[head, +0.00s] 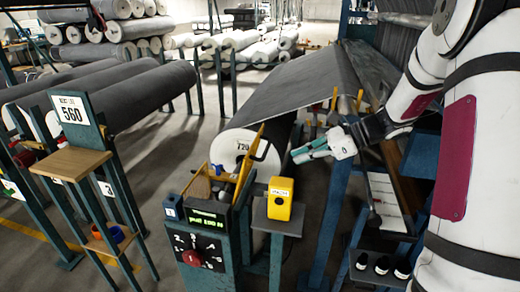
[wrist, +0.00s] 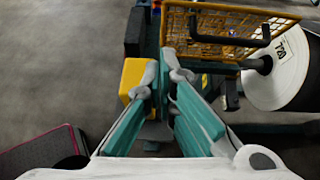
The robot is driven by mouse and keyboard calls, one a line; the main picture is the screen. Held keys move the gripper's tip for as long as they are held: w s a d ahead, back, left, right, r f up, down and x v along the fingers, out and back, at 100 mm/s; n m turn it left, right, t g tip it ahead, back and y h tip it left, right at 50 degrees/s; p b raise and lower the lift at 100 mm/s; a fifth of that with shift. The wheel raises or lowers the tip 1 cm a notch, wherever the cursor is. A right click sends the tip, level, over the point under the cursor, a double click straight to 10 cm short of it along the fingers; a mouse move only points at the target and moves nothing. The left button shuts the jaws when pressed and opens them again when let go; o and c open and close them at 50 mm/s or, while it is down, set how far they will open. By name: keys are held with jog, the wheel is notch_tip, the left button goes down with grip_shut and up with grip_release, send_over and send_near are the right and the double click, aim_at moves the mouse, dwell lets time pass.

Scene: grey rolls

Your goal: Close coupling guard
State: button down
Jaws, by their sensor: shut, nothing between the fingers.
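The coupling guard is a yellow-framed lid (head: 249,160), seen nearly edge-on in the head view. It stands raised and tilted above an open housing (head: 208,183) that has round parts inside. In the wrist view the guard (wrist: 213,20) shows as yellow mesh with a black bar handle (wrist: 238,42) across it. My gripper (head: 302,153) is in the air to the right of the guard in the head view, apart from it. In the wrist view its teal fingers (wrist: 162,75) come together at the tips with nothing held, just below and left of the guard.
A yellow inch box (head: 280,197) stands on a post in front of the gripper; it also shows in the wrist view (wrist: 131,80). A grey roll marked 720 (head: 236,147) lies behind the guard. A control panel (head: 202,238) with a red knob is below the housing.

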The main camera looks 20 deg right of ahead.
send_near(245, 167)
jog(key=f+x, duration=0.1)
jog(key=x, duration=0.3)
jog(key=shift+w+a+r+m, duration=0.1)
jog(key=shift+a+r+m, duration=0.1)
jog(key=shift+r+m, duration=0.1)
dwell(0.5)
